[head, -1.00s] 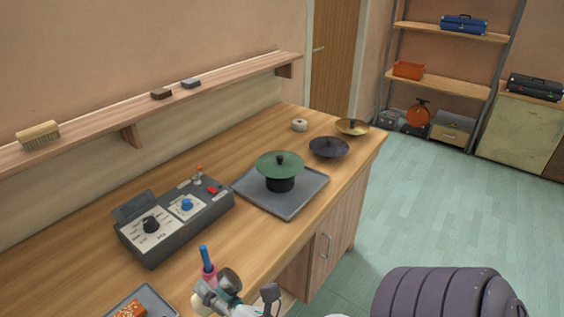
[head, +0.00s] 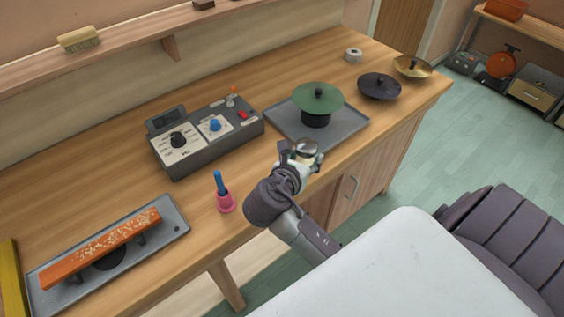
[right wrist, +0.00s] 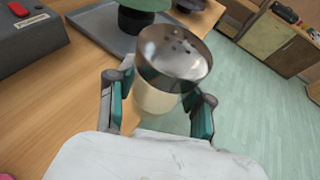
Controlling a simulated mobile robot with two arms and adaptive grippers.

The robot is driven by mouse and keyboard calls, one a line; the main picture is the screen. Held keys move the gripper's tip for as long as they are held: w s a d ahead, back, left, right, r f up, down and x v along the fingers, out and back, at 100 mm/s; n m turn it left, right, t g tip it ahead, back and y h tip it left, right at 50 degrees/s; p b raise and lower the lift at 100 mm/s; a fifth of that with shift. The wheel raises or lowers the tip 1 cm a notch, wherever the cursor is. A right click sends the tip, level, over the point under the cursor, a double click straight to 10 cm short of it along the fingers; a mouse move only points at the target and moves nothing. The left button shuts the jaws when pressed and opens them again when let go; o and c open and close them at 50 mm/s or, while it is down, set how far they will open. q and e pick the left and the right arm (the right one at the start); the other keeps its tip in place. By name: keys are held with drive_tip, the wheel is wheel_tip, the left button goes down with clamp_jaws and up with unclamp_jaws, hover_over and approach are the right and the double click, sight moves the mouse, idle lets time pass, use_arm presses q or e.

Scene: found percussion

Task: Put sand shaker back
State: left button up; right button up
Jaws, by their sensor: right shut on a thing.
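The sand shaker (head: 308,150) has a shiny metal top with small holes and a cream lower body. It also shows large in the right wrist view (right wrist: 172,60). My right gripper (head: 296,160) is shut on it, with a teal-padded finger on each side of the cream body in the right wrist view (right wrist: 155,92). The gripper holds the shaker near the workbench's front edge, just in front of the grey tray (head: 350,128). Part of the shaker's lower body is hidden by the gripper. My left gripper is out of view.
A green disc (head: 317,98) on a black base stands on the tray. A grey control box (head: 205,138), a pink holder with a blue handle (head: 225,202) and a long tray with an orange bar (head: 178,235) are to the left. Dark (head: 379,87) and brass (head: 412,67) discs are behind right.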

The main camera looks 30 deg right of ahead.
drive_tip(key=w+f, duration=0.1)
drive_tip(key=w, duration=0.2)
drive_tip(key=w+f, duration=0.2)
drive_tip(key=w, duration=0.1)
drive_tip(key=w+f, duration=0.2)
drive_tip(key=w, duration=0.1)
drive_tip(key=shift+w+a+f, duration=0.1)
drive_tip(key=shift+a+f, duration=0.1)
drive_tip(key=shift+a, duration=0.2)
drive_tip(key=shift+f+p, duration=0.35)
drive_tip(key=shift+f, duration=1.7)
drive_tip(key=o, duration=1.3)
drive_tip(key=shift+f, duration=0.1)
drive_tip(key=b+v, duration=0.1)
drive_tip(key=v, duration=1.1)
